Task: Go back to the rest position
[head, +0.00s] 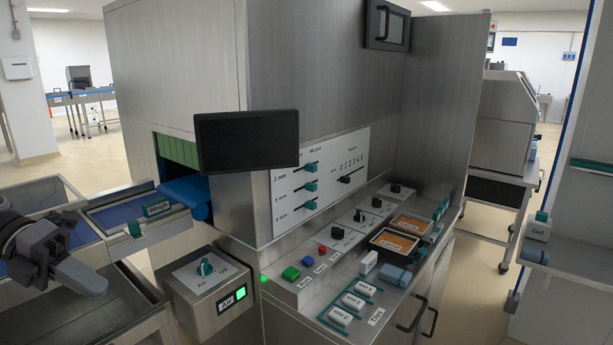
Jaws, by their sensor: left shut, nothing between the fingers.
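My left gripper (88,283) comes in from the left edge, over the metal frame beside the tray sealer (200,60). The Air box (205,290) has a teal knob (205,266) and a lit green lamp (240,293). My right gripper is not in view.
A dark screen (247,140) juts out from the sealer's front. A blue conveyor (186,198) enters its left side, by a Weigh label (157,208). A ledge holds trays (397,243) and white labelled blocks (352,301). A shelf with a Gel bottle (538,228) stands at right.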

